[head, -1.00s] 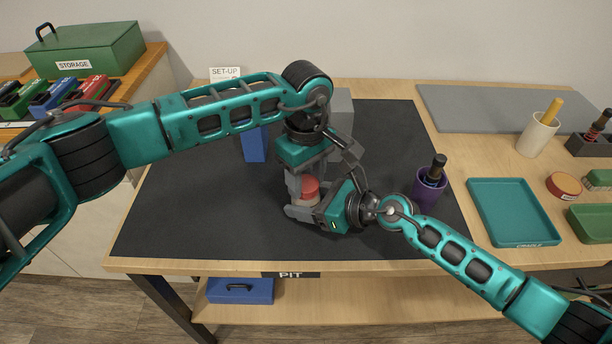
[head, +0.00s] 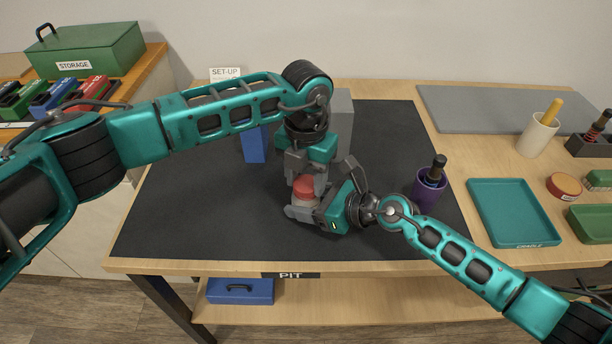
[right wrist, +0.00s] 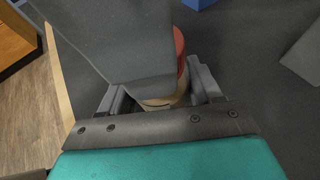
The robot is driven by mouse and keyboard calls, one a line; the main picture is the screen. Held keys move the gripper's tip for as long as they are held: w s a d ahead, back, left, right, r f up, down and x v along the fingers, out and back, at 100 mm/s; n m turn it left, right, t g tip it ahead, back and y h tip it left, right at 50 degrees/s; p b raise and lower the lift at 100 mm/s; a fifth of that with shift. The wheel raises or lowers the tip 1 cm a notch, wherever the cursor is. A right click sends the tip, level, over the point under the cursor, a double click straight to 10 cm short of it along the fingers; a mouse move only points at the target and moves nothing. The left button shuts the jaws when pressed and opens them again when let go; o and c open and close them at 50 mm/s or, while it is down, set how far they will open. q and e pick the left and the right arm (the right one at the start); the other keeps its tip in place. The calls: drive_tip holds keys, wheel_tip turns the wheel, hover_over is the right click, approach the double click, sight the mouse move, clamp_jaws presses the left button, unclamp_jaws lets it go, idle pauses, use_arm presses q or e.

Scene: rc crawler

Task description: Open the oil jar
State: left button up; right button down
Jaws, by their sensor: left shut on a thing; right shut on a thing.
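The oil jar (head: 302,202) stands on the black mat, pale-bodied with a red lid (head: 304,186). My right gripper (head: 303,210) comes in from the right and is shut on the jar's body. My left gripper (head: 305,180) reaches down from above and is shut on the red lid. In the right wrist view, the jar body (right wrist: 172,98) sits between the right fingers and a strip of the lid (right wrist: 180,48) shows. A large grey finger hides much of the jar there.
A purple cup (head: 427,192) with a dark-handled tool stands right of the jar. A blue block (head: 253,145) and a grey box (head: 342,118) stand behind. A teal tray (head: 513,212) lies at the right. The mat's left front (head: 190,225) is clear.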

use_arm(q)
drive_tip(key=n, duration=0.9)
drive_tip(key=shift+n, duration=0.3)
drive_tip(key=n, duration=0.3)
drive_tip(key=shift+n, duration=0.4)
drive_tip(key=n, duration=0.5)
drive_tip(key=shift+r, duration=0.1)
drive_tip(key=shift+r, duration=0.1)
drive_tip(key=shift+r, duration=1)
